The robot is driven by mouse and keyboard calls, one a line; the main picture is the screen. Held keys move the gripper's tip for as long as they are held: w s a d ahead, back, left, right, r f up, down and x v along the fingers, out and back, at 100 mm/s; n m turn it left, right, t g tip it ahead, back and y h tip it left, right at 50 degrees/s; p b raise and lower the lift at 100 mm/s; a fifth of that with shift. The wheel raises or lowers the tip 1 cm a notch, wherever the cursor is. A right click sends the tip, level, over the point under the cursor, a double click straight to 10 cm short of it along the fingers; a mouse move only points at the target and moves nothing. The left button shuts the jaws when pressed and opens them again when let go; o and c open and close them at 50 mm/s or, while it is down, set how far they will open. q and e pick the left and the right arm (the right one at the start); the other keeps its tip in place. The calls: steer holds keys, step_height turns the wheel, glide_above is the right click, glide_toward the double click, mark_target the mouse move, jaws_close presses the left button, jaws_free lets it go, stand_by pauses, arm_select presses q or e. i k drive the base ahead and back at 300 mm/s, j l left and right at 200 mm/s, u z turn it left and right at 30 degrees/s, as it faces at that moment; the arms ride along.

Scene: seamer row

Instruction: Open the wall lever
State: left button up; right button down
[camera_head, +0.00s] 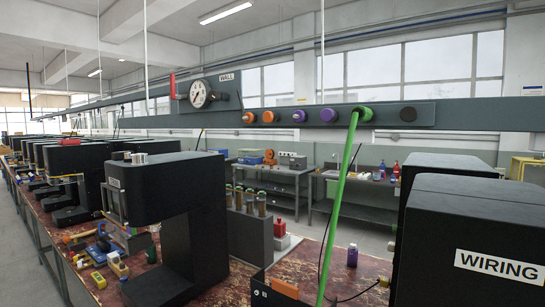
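A red lever (173,86) stands upright at the left end of a dark panel on the long grey overhead rail. Beside it on the same panel are a round white dial gauge (199,94) and a small sign reading WALL (226,77). The lever is small and far off in this view. Neither of my grippers shows in the head view.
A green hose (342,205) runs from a port on the rail down to the front bench. Black machines stand left (165,187) and right, the right one labelled WIRING (499,267). Tools and bottles clutter the red-brown bench (303,262). Grey workbenches (272,174) stand behind.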

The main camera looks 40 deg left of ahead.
mark_target(174, 97)
steer(key=j+u, duration=0.3)
steer(key=u, duration=0.2)
steer(key=k+j+u, duration=0.1)
steer(key=j+u, duration=0.2)
steer(key=u, duration=0.2)
steer(key=j+u, duration=0.3)
steer(key=u, duration=0.2)
steer(key=i+l, duration=0.05)
